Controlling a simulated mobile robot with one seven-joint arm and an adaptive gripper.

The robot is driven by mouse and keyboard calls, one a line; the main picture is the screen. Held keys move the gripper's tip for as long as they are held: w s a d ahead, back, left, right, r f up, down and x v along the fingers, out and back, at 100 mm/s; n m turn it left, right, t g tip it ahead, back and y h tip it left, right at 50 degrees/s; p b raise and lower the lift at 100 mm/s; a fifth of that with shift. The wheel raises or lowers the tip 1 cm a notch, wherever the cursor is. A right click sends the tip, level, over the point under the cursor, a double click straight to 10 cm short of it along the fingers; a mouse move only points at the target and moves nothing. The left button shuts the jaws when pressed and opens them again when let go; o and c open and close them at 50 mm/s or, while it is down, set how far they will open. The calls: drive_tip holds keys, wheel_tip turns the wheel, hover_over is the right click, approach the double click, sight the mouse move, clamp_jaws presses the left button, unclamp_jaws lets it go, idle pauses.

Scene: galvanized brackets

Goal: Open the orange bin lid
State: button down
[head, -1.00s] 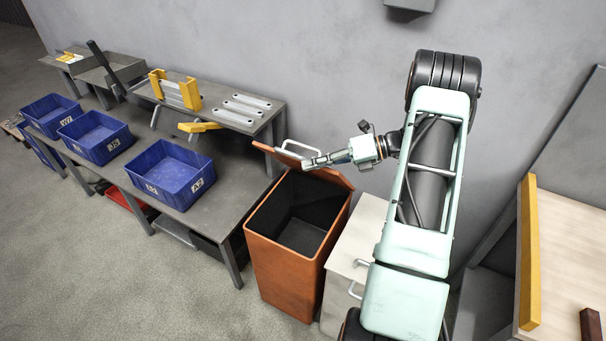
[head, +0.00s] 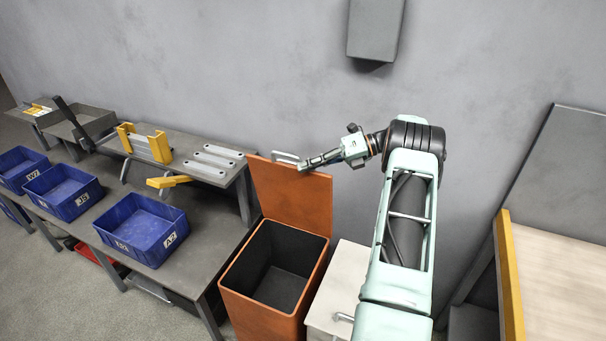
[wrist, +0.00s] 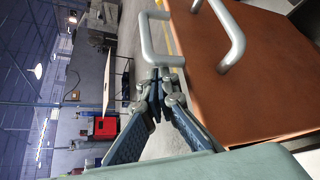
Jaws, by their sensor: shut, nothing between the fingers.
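The orange bin (head: 235,306) stands on the floor with its dark inside showing. Its orange lid (head: 291,200) is raised, about upright at the back of the opening. A pale handle (head: 286,157) is at the lid's top edge. My gripper (head: 303,167) is shut and empty at the lid's top edge, beside the handle. In the wrist view the lid (wrist: 262,80) fills the right side, with grey handle bars above the fingertips (wrist: 158,82). I cannot tell whether the fingers touch the lid or handle.
Left of the bin, a grey bench (head: 190,258) holds blue bins (head: 142,229); brackets (head: 213,160) lie on the shelf behind. A pale cabinet (head: 346,262) stands close on the bin's right. A grey box (head: 374,28) hangs on the wall above.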

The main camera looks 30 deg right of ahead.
sight(315, 187)
drive_tip(key=shift+w+d+r, duration=0.1)
drive_tip(key=shift+w+d, duration=0.5)
drive_tip(key=shift+d, duration=0.1)
drive_tip(key=v, duration=0.7)
drive_tip(key=c, duration=2.4)
unclamp_jaws()
drive_tip(key=shift+d+r, duration=0.1)
drive_tip(key=shift+d, duration=0.15)
drive_tip(key=o, duration=0.4)
drive_tip(key=shift+a+f+b, duration=0.2)
drive_tip(key=shift+f+b, duration=0.3)
drive_tip(key=shift+b, duration=0.05)
drive_tip(key=a+f+t+b, duration=0.1)
drive_tip(key=a+f, duration=0.1)
drive_tip(key=s+a+f+b, duration=0.1)
drive_tip(key=a+f, duration=0.1)
drive_tip(key=s+a+f+t+b, duration=0.1)
drive_tip(key=a+f+b, duration=0.1)
drive_tip(key=f, duration=0.1)
drive_tip(key=shift+t, duration=0.3)
drive_tip(key=shift+s+a+f, duration=0.15)
drive_tip(key=shift+s+a, duration=0.05)
drive_tip(key=shift+a, duration=0.1)
drive_tip(key=x, duration=1)
drive_tip(key=shift+w+a+f, duration=0.2)
drive_tip(key=shift+w+f, duration=0.05)
drive_tip(key=shift+f, duration=0.1)
